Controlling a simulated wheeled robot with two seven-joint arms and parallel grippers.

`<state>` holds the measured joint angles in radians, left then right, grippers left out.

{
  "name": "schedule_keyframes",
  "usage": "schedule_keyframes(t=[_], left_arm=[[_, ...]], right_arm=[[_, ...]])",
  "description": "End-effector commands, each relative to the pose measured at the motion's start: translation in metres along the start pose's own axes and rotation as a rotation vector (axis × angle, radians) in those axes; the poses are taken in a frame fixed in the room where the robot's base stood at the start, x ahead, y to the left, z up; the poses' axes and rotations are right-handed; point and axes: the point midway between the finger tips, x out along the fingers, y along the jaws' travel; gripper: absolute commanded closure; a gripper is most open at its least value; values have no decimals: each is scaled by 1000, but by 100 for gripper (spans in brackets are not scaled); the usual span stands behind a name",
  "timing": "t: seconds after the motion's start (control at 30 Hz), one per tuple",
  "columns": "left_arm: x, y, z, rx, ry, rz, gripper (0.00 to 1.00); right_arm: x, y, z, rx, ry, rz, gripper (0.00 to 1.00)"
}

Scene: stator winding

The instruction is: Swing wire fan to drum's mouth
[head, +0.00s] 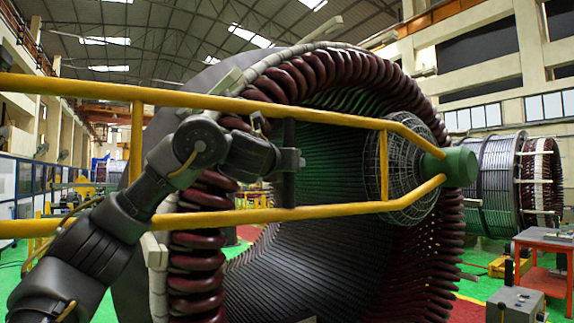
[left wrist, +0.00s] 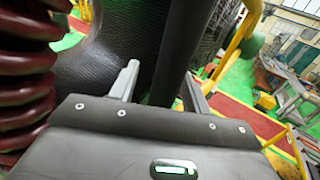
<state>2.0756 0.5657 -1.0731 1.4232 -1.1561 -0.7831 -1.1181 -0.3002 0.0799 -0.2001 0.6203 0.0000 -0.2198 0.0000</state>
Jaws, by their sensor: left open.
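The wire fan (head: 405,165) is a round wire cage with a green motor (head: 458,167), carried at the right end of a yellow two-rail frame (head: 330,212). It stands in front of the right part of the mouth of the drum (head: 340,85), a large stator ringed with dark red coils. A dark upright bar (head: 289,185) joins the two rails. My left gripper (head: 298,160) is at this bar. In the left wrist view the bar (left wrist: 170,60) stands between its two open fingers (left wrist: 160,80); contact cannot be told. My right gripper is not in view.
Red coils (left wrist: 25,75) are close beside the left gripper in the wrist view. A second stator (head: 510,180) stands at the far right. An orange-red table (head: 545,245) and a grey box (head: 515,304) are at lower right. Green floor shows around them.

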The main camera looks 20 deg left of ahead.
Motion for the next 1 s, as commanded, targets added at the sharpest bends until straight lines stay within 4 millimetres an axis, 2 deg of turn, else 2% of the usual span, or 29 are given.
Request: schedule_keyframes(t=[0.17, 0.43, 0.7, 1.0], left_arm=[[-27, -1, -5, 2, -6, -2, 53], [-84, -1, -5, 3, -6, 1, 53], [-103, 0, -2, 2, -2, 2, 53], [-105, -1, 0, 1, 0, 1, 53]], right_arm=[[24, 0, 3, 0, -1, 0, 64], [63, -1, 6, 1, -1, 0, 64], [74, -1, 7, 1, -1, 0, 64], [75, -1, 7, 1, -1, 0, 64]])
